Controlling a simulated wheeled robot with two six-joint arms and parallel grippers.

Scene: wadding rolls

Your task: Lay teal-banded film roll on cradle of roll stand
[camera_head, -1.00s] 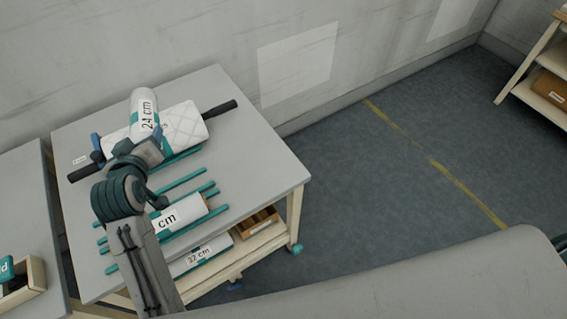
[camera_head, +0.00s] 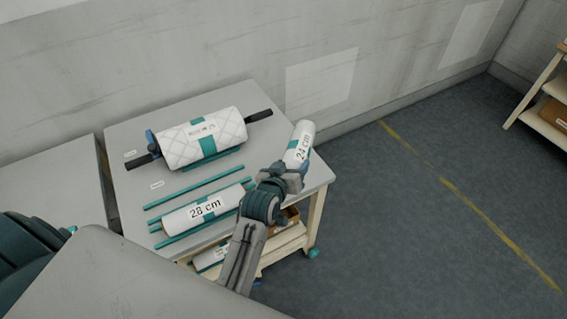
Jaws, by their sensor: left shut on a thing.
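My left gripper (camera_head: 283,178) is shut on a white roll (camera_head: 300,143) labelled 24 cm. It holds the roll tilted upward over the right part of the grey table; the gripper hides the roll's lower end, and I cannot tell whether it has a teal band. A white roll (camera_head: 178,218) labelled 28 cm, with a teal band, lies between teal rails (camera_head: 193,187) at the table's front. Behind it a quilted white roll (camera_head: 180,145) with a teal band and dark end handles lies on a teal support (camera_head: 220,162). My right gripper is not in view.
The table (camera_head: 135,193) has bare patches at its left side and back corner. A lower shelf (camera_head: 285,243) holds another white roll (camera_head: 207,258) and a brown box. A second grey table (camera_head: 50,183) stands at the left. A wall runs close behind.

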